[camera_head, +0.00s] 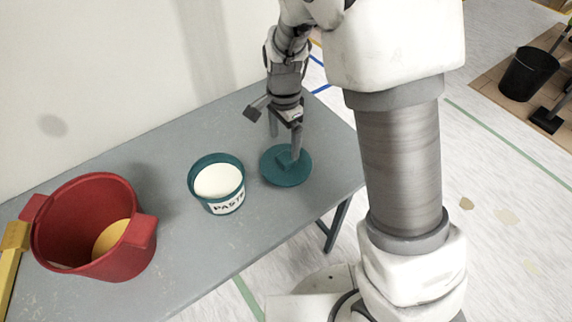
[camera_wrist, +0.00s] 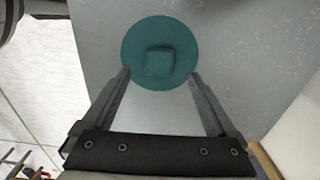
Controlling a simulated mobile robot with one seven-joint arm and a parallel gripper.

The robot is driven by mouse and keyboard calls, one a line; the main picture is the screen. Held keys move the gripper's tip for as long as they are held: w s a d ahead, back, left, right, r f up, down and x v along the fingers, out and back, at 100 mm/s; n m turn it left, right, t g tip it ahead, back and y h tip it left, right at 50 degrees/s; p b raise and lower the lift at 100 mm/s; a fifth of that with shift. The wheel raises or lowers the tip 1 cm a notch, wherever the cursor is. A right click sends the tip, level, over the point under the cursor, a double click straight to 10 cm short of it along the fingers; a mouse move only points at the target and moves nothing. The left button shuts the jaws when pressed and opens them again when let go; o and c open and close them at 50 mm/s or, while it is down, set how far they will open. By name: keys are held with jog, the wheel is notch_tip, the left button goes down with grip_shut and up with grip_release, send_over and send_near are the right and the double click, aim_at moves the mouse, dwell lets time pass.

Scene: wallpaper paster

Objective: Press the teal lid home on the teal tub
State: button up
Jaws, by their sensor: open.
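The teal tub (camera_head: 207,165), labelled PASTE and holding white paste, stands uncovered on the grey table. The round teal lid (camera_head: 289,175) lies flat on the table just right of the tub. The lid has a square raised knob, which shows in the wrist view (camera_wrist: 159,62). My gripper (camera_head: 284,145) is open above the lid, fingers pointing down. In the wrist view the two fingertips (camera_wrist: 160,73) stand apart, one on each side of the knob. I cannot tell how far above the lid they are. The tub is not in the wrist view.
A red bucket (camera_head: 75,228) with yellow contents stands at the table's left, with a yellow bar (camera_head: 14,255) beside it. The grey table (camera_head: 200,275) is clear in front of the tub. A wall runs along its back edge. A black bucket (camera_head: 528,75) is on the floor at right.

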aim_at(286, 157)
jog(key=f, duration=0.3)
jog(key=f+b, duration=0.1)
jog(key=f, duration=0.2)
jog(key=shift+w+d+f+b, duration=0.1)
jog(key=shift+d+f+b, duration=0.1)
jog(key=shift+f+b, duration=0.1)
jog(key=c, duration=1.4)
jog(key=shift+c, duration=0.2)
jog(key=shift+r, duration=0.2)
